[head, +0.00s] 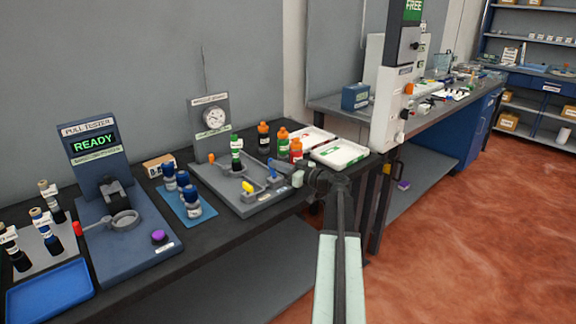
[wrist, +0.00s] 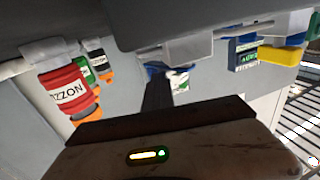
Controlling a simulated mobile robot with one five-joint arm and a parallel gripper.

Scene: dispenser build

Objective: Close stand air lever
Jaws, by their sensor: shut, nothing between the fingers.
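The stand (head: 240,200) is a grey base on the dark bench, with an upright panel and round gauge (head: 214,118) behind it. A blue lever-like part (head: 272,170) stands at its right side and a yellow one (head: 248,186) near its front edge. Which of them is the air lever I cannot read. My gripper (head: 290,172) is shut and empty at the stand's right side, close to the blue part; contact cannot be told. The wrist view is tilted, with a yellow part (wrist: 279,54) and a blue label block (wrist: 243,54) at upper right.
A green-banded bottle (head: 237,158) stands on the base. Orange, green and red bottles (head: 282,142) and white trays (head: 340,152) are behind my gripper. Blue-capped bottles (head: 184,188) and the pull tester (head: 125,235) are to the left. Red floor lies open at right.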

